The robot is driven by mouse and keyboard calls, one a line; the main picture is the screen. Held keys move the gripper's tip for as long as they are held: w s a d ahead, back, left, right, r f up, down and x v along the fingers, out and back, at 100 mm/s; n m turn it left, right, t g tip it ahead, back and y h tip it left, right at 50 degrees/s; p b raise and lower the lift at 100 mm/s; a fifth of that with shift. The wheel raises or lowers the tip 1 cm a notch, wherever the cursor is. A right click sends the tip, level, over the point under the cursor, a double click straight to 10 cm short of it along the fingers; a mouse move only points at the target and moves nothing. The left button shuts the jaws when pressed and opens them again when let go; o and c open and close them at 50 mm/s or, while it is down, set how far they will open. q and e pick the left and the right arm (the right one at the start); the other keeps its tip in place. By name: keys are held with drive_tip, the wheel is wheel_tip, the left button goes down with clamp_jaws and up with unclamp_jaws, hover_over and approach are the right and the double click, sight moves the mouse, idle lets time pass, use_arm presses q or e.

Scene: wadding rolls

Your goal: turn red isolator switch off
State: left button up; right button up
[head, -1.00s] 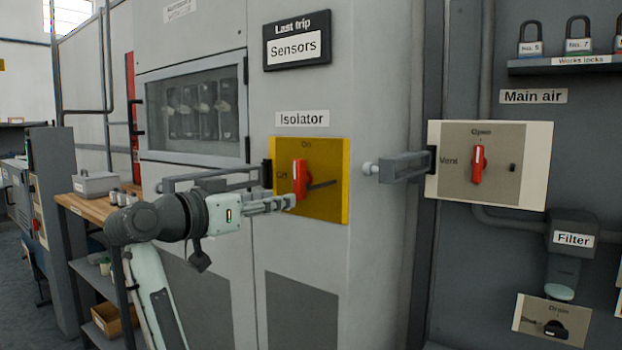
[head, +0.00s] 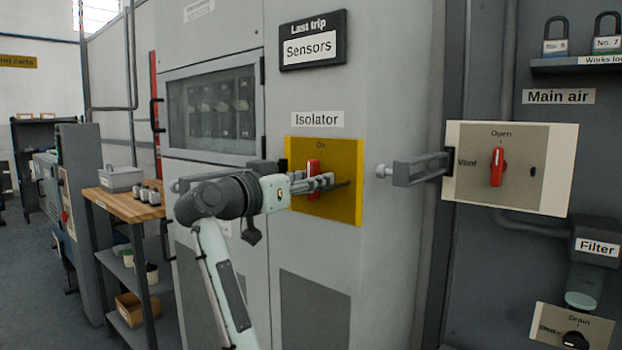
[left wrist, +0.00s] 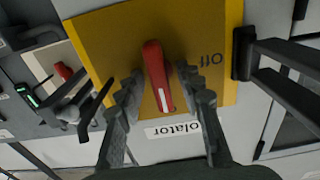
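The red isolator switch handle (head: 313,170) stands upright on its yellow plate (head: 345,205), below the "Isolator" label (head: 317,119) and pointing up toward "On". My left gripper (head: 325,182) is at the handle, coming in from the left. In the left wrist view, which is turned over, the red handle (left wrist: 157,72) lies between the two fingers of my left gripper (left wrist: 160,82), with yellow showing on both sides. The fingers are open around it and look apart from it. "Off" is printed on the plate. My right gripper is not in view.
A grey hasp arm (head: 410,172) juts out right of the plate; another sits behind my left gripper. The Main air panel (head: 560,190) has a similar red handle (head: 497,167). A wooden-topped bench (head: 130,203) stands at left.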

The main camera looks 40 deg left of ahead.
use_arm(q)
clamp_jaws()
drive_tip(key=shift+n, duration=0.3)
drive_tip(key=n, duration=0.3)
drive_tip(key=shift+n, duration=0.3)
drive_tip(key=n, duration=0.4)
drive_tip(key=shift+a+f+n, duration=0.1)
drive_tip(key=shift+n, duration=0.2)
drive_tip(key=n, duration=0.4)
drive_tip(key=shift+f+n, duration=0.1)
drive_tip(key=shift+n, duration=2.4)
